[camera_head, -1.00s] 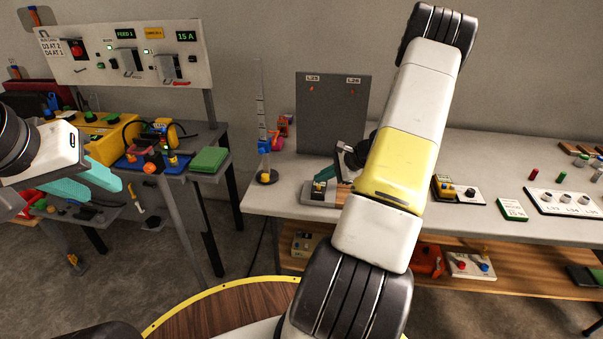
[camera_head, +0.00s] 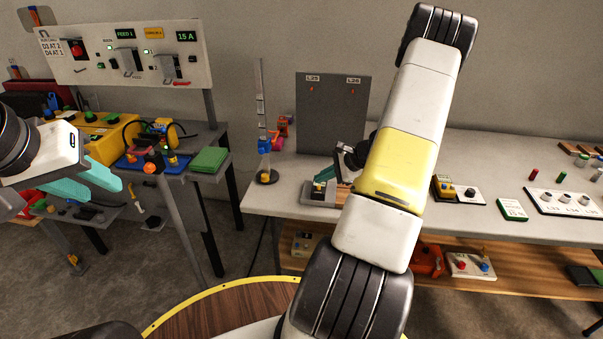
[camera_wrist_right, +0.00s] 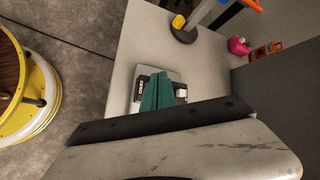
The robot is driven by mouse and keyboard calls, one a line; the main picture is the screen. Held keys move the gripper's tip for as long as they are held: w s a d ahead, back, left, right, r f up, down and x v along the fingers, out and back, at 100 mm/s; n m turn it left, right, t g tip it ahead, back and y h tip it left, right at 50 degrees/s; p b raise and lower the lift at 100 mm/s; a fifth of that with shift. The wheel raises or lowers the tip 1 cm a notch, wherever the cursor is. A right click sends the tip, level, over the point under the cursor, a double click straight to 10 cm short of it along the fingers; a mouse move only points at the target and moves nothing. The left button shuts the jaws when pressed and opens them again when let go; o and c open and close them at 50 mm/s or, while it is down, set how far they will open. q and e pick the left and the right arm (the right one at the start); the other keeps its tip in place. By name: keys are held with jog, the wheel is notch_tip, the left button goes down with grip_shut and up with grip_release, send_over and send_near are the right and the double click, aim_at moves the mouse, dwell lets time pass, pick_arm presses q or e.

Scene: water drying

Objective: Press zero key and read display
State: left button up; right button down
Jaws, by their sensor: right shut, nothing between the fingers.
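A small grey device (camera_head: 318,198) sits near the front left edge of the right-hand table. In the right wrist view the device (camera_wrist_right: 142,104) shows a dark key labelled ZERO. My right gripper (camera_head: 325,174) is shut and empty, its teal fingertips (camera_wrist_right: 158,92) pointing down over the device beside the key. Contact with the key cannot be told. No reading is legible on the device, which the fingers partly hide. My left gripper (camera_head: 84,184) is open and empty at the far left, before the left bench.
A grey upright board (camera_head: 330,110) stands behind the device. A post on a round base (camera_head: 266,178) stands to its left. My right forearm hides part of the table. A gap separates the table from the left bench (camera_head: 215,140). Small parts lie on the table's right.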

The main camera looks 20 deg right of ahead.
aim_at(322, 190)
jog(key=shift+f, duration=0.4)
jog(key=shift+f, duration=0.3)
dwell(0.5)
jog(key=shift+r, duration=0.8)
jog(key=shift+r, duration=3)
